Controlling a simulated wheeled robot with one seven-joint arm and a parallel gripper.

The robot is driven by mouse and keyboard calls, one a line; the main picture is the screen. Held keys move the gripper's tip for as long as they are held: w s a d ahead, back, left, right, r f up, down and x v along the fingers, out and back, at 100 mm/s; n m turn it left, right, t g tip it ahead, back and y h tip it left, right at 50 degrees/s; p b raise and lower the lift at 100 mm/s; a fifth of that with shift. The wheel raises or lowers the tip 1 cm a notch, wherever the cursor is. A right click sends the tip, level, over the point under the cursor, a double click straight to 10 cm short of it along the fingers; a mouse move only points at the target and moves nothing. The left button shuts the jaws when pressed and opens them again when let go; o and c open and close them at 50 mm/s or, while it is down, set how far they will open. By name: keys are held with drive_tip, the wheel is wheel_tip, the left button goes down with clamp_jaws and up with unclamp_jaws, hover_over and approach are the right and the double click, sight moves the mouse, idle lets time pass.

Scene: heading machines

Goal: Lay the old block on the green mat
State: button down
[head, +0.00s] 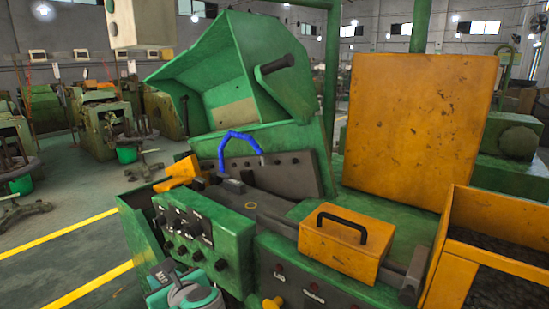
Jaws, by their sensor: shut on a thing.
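Part of my own arm (185,294), grey and teal, shows at the bottom edge, in front of the green machine. I cannot make out my gripper's fingers, and what they hold does not show. I see neither a block that I can name as the old block nor a green mat in the head view.
A green machine (205,232) with a knobbed panel fills the middle, its green hood (215,75) raised. An orange box (345,245) with a black handle sits on it. An orange bin (500,245) stands right. Floor with yellow lines (75,245) is open at left.

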drive_tip(key=d+f+m+t+h, duration=0.1)
drive_tip(key=d+f, duration=0.2)
drive_tip(key=f, duration=0.5)
drive_tip(key=w+d+f+m+t+h, duration=0.1)
drive_tip(key=d+f+m, duration=0.15)
drive_tip(key=f, duration=0.45)
drive_tip(key=d+f+t+h, duration=0.15)
drive_tip(key=d+f, duration=0.25)
drive_tip(key=f, duration=0.4)
drive_tip(key=s+d+f+m+h, duration=0.2)
drive_tip(key=s+d+f+h, duration=0.1)
drive_tip(key=d+f, duration=0.5)
drive_tip(key=s+d+f+m+h, duration=0.3)
drive_tip(key=d+f, duration=0.5)
drive_tip(key=d, duration=0.3)
drive_tip(key=shift+s+t, duration=0.35)
drive_tip(key=shift+s, duration=0.3)
